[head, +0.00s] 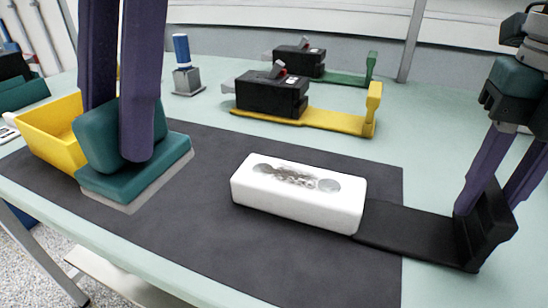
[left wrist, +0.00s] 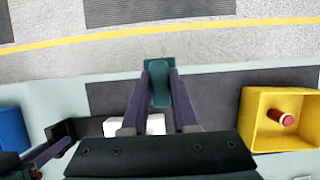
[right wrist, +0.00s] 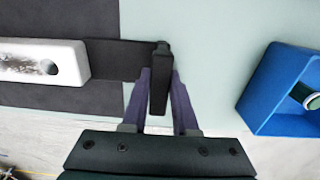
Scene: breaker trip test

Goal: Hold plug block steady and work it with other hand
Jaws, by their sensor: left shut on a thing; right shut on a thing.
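The plug block is a white block (head: 298,195) on the dark mat, with grey smudges and round spots on top. A flat black bar (head: 410,230) runs from its right end to an upright black tab. My right gripper (head: 487,205) is shut on this tab (right wrist: 160,78). My left gripper (head: 120,135) is shut on the grip of a teal tool (head: 140,172) with a pale grey underside; it also shows in the left wrist view (left wrist: 158,85). The tool is left of the white block, apart from it. Whether its underside touches the mat is unclear.
Black devices on a yellow base (head: 335,121) and a green base (head: 340,76) stand behind. A blue-handled tool on a grey block (head: 187,80) is at back left. A yellow bin (head: 40,145) is at left; a blue bin (right wrist: 275,90) is at right. The front mat is clear.

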